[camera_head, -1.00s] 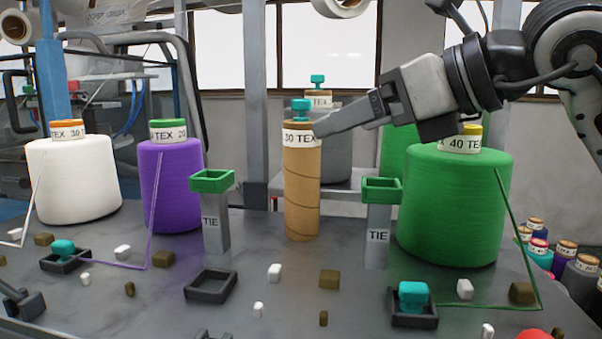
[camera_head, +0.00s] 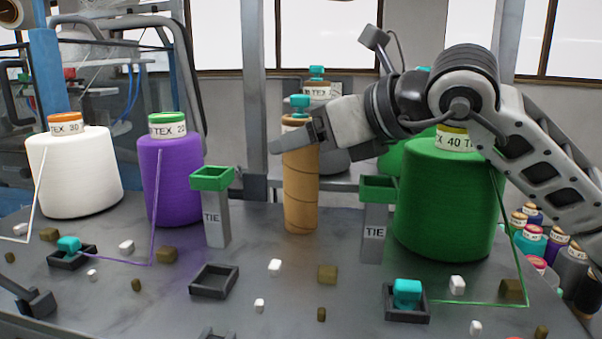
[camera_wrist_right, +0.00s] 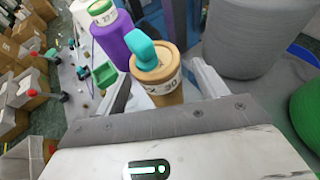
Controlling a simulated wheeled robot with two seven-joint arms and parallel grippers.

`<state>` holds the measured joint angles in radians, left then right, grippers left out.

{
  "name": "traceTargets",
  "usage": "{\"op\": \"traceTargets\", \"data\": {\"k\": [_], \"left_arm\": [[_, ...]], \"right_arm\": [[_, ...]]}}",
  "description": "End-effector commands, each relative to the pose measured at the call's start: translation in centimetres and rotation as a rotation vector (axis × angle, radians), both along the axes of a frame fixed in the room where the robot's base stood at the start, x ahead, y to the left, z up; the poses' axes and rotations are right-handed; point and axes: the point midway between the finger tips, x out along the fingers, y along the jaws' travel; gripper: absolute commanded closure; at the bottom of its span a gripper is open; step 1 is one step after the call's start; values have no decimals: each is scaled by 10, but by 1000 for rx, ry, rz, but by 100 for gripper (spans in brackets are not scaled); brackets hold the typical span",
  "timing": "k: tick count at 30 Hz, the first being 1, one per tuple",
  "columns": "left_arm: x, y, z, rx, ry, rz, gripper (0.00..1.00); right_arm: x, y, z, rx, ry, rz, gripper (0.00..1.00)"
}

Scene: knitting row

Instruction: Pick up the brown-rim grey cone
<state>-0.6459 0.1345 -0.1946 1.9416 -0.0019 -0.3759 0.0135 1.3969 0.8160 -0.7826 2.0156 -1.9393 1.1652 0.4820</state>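The brown-rim grey cone (camera_head: 317,91) stands at the back, behind the brown tube, with a teal piece on top. My right arm hides much of its body in the head view. A large grey cone body (camera_wrist_right: 245,38) shows at the upper right of the right wrist view, its top cut off. My right gripper (camera_head: 280,146) is at the upper part of the brown tube (camera_head: 300,195). In the right wrist view it is open (camera_wrist_right: 160,90), a finger on either side of the tube's teal-topped upper end (camera_wrist_right: 158,68); contact is unclear.
A green cone (camera_head: 447,205) stands right of the tube, under my right arm. Purple (camera_head: 170,185) and white (camera_head: 75,175) cones stand left. Two green-topped TIE posts (camera_head: 213,205) (camera_head: 375,220) flank the tube. Small blocks and black square trays (camera_head: 214,281) lie in front.

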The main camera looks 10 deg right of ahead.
Motion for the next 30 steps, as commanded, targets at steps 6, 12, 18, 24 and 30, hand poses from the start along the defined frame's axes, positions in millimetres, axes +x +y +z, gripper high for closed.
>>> {"op": "traceTargets", "data": {"k": [6,12,18,24,30], "left_arm": [[-1,-1,0,-1,0,0,64],[-2,-2,1,-5,1,-3,64],[-2,-4,-1,-6,1,-5,64],[-2,-4,-4,-7,3,-5,64],[-1,-5,-4,-9,0,-6,64]], "right_arm": [[0,0,0,0,0,0,78],[0,0,1,0,-1,0,78],[0,0,15,2,-6,1,78],[-1,1,56,3,-5,3,78],[0,0,89,2,-4,0,78]]}}
